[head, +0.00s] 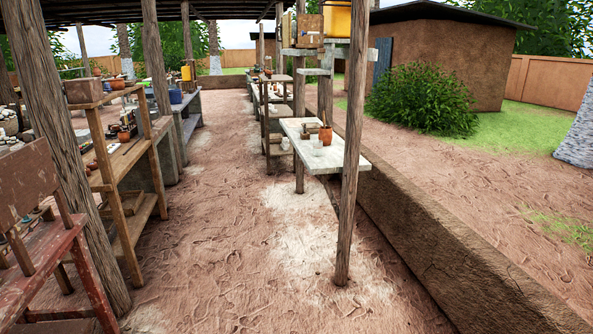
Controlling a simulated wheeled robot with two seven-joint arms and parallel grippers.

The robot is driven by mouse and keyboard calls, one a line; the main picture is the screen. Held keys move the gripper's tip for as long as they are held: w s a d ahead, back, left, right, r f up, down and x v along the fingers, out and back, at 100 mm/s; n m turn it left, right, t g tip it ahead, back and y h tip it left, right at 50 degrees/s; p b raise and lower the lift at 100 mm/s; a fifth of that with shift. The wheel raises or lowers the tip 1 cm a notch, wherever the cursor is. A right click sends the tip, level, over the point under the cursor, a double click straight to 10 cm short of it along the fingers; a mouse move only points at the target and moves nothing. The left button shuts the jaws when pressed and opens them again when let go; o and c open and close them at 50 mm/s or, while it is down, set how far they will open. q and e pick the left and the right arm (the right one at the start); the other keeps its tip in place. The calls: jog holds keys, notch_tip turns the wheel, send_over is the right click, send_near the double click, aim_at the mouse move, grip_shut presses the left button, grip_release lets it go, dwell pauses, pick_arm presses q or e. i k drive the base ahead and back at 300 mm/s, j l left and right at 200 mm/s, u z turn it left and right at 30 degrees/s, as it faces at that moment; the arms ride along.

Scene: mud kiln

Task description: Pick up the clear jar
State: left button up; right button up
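No clear jar can be made out with certainty. A small pale, whitish jar-like object (317,141) stands on the white table (345,160) ahead, right of centre. It is too small to tell whether it is clear. It stands beside an orange-brown pot (326,136) with thin sticks or tools in it. Neither of my grippers is in view.
A wooden post (351,150) rises in front of the white table. A low mud wall (440,240) runs along the right. Wooden shelves (125,170) and a red worn bench (40,250) line the left. The dirt aisle (220,220) between is clear.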

aim_at(318, 145)
jog(key=i+j+u, duration=0.25)
jog(key=i, duration=0.6)
jog(key=i+u, duration=0.3)
jog(key=i, duration=0.5)
jog(key=i+j+z, duration=0.1)
jog(key=i+z, duration=0.35)
jog(key=i+j+z, duration=0.25)
jog(key=z, duration=0.25)
jog(key=i+j+z, duration=0.45)
